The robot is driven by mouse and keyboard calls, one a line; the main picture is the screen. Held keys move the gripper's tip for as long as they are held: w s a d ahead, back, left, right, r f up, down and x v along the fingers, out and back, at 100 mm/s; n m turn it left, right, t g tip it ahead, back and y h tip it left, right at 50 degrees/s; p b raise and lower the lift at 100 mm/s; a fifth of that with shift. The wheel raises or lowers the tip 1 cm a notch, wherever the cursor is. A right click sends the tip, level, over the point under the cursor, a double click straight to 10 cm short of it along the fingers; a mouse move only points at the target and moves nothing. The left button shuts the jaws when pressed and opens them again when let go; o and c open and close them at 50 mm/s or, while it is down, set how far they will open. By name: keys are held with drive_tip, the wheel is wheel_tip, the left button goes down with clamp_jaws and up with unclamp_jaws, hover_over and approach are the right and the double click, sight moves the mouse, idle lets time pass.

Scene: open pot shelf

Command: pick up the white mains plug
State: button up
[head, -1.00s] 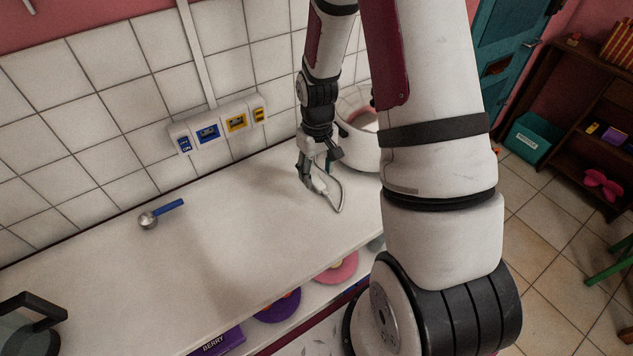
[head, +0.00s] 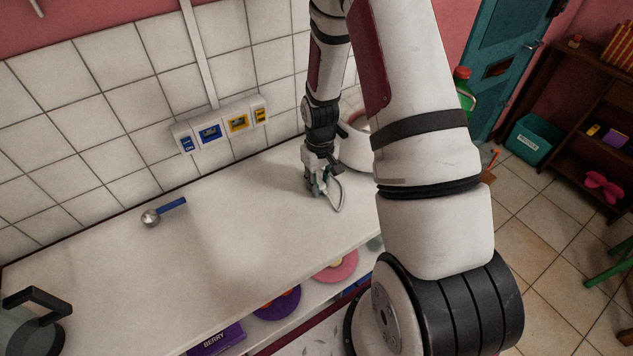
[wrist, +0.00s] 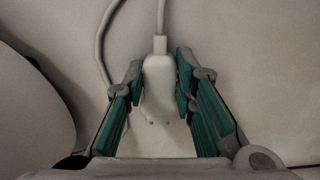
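The white mains plug (wrist: 159,87) lies on the pale worktop in the wrist view, its cord running up and looping to the left. My gripper (wrist: 161,85) has one grey-and-teal finger on each side of the plug. The fingers are partly apart, with narrow gaps beside the plug; firm contact does not show. In the head view my gripper (head: 323,190) is low over the worktop (head: 230,240), beside the white cord (head: 340,196). The plug body is mostly hidden there by the fingers.
A white round pot (head: 356,150) stands just behind my gripper. A wall socket strip (head: 222,128) is on the tiles. A blue-handled scoop (head: 163,212) lies to the left, with clear worktop between. A dark-handled glass vessel (head: 35,325) stands at the near left.

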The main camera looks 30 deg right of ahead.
sight(320, 183)
drive_tip(key=shift+r, duration=0.1)
clamp_jaws()
drive_tip(key=shift+r, duration=0.8)
wheel_tip(320, 183, up, 2)
drive_tip(key=shift+b, duration=0.4)
drive_tip(key=s+a, duration=0.1)
drive_tip(key=s, duration=0.3)
drive_tip(key=s+a+r, duration=0.1)
drive_tip(key=s, duration=0.4)
drive_tip(key=s+a+p, duration=0.1)
drive_tip(key=s, duration=0.4)
drive_tip(key=shift+s+r, duration=0.1)
drive_tip(key=shift+r, duration=0.1)
drive_tip(key=shift+s+a+p, duration=0.15)
drive_tip(key=shift+s+p, duration=0.55)
drive_tip(key=shift+p, duration=0.1)
drive_tip(key=shift+s+r+p, duration=0.15)
drive_tip(key=shift+r+p, duration=0.5)
drive_tip(key=shift+r, duration=0.1)
drive_tip(key=shift+r+p, duration=2.15)
drive_tip(key=shift+r, duration=2.05)
drive_tip(key=w+a+b, duration=0.4)
drive_tip(key=w+b, duration=0.1)
drive_tip(key=w, duration=0.7)
drive_tip(key=w+a+b, duration=0.5)
drive_tip(key=w, duration=0.7)
drive_tip(key=shift+w+a, duration=0.15)
drive_tip(key=shift+a, duration=0.15)
